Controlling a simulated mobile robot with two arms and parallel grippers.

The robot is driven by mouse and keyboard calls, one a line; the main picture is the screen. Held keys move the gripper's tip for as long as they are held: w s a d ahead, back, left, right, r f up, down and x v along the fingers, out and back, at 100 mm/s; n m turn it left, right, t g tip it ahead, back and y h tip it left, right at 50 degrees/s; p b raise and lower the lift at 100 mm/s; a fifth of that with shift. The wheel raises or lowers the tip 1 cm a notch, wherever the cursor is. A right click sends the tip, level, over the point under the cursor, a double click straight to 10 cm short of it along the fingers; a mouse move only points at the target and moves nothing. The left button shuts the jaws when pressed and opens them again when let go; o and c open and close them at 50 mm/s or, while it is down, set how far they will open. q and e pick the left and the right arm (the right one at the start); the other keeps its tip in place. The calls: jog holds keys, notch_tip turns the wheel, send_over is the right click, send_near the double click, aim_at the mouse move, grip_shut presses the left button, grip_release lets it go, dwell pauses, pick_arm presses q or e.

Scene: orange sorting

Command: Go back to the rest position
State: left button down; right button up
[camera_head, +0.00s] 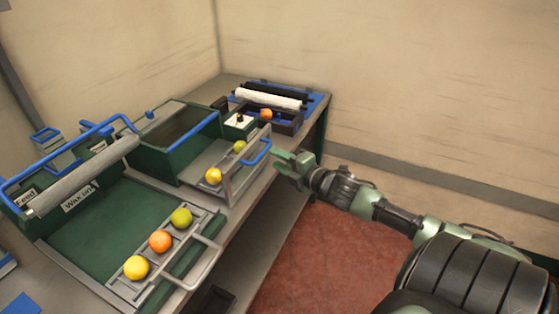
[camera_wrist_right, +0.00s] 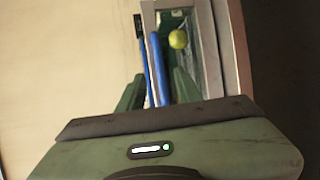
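My right gripper (camera_head: 283,163) is open beside the table's right edge, with its arm coming in from the right. Its fingertips are just right of the blue handle (camera_head: 258,152) of a grey tray (camera_head: 217,185). In the right wrist view the fingers (camera_wrist_right: 158,88) stand apart, and blue bars (camera_wrist_right: 158,68) show between and beyond them. I cannot tell whether they touch the handle. A yellow-green fruit (camera_wrist_right: 178,39) lies beyond the fingers there. My left gripper is not in view.
The near grey tray (camera_head: 117,283) holds a yellow (camera_head: 136,267), an orange (camera_head: 161,241) and a green fruit (camera_head: 181,218). The grey tray behind holds yellow (camera_head: 213,175) and green fruit (camera_head: 240,146). An orange (camera_head: 266,114) sits farther back. Red floor (camera_head: 325,250) right of the table is clear.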

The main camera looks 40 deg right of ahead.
dwell(0.3)
jog(key=s+d+f+m+g+h, duration=0.1)
jog(key=s+f+m+g, duration=0.3)
jog(key=f, duration=0.7)
jog(key=s+f+m+g+h, duration=0.15)
jog(key=s+f, duration=0.45)
jog(key=f, duration=0.6)
jog(key=s+d+f+m+g, duration=0.1)
jog(key=s+f+m, duration=0.35)
jog(key=f, duration=0.65)
jog(key=s+a+f+m+g+y, duration=0.1)
jog(key=s+a+f+m+g, duration=0.1)
jog(key=s+a+f, duration=0.5)
jog(key=s+a+f+m+g, duration=0.2)
jog(key=s+a+f+g, duration=0.15)
jog(key=s+f, duration=0.6)
jog(key=s+a+f+m+g, duration=0.1)
jog(key=s+a+f, duration=0.2)
jog(key=s+a, duration=0.4)
jog(key=s+a+f+m+g+y, duration=0.1)
jog(key=s+a+f, duration=0.2)
jog(key=s+a, duration=0.4)
jog(key=shift+s+f+g, duration=0.2)
jog(key=shift+s+g, duration=0.2)
jog(key=shift+s, duration=0.75)
jog(key=shift+w+y, duration=0.15)
jog(key=shift+y, duration=0.1)
